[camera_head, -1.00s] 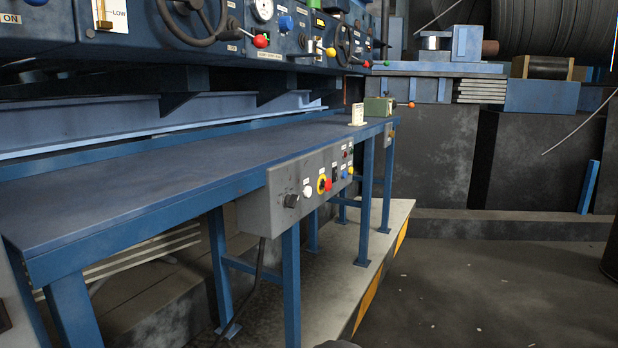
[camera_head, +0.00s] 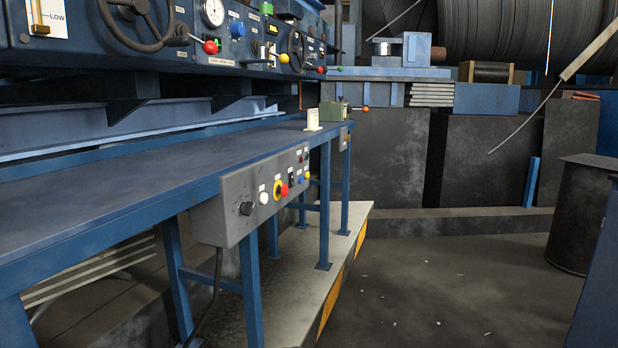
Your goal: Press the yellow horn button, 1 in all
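A grey control box (camera_head: 222,208) is mounted on the front edge of the blue bench. A small yellow button (camera_head: 307,175) sits near the far right end of that face. Another small box (camera_head: 344,139) with a yellowish spot is on the bench's far leg. The labels are too small to read, so I cannot tell which yellow control is the horn. My gripper is not in view.
The long blue bench (camera_head: 120,190) stretches along the left, below a panel (camera_head: 90,45) with handwheels, gauges and coloured levers. A pale platform with yellow-black edging (camera_head: 340,262) lies under it. A dark drum (camera_head: 580,215) stands at right. The floor (camera_head: 450,290) between is mostly clear.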

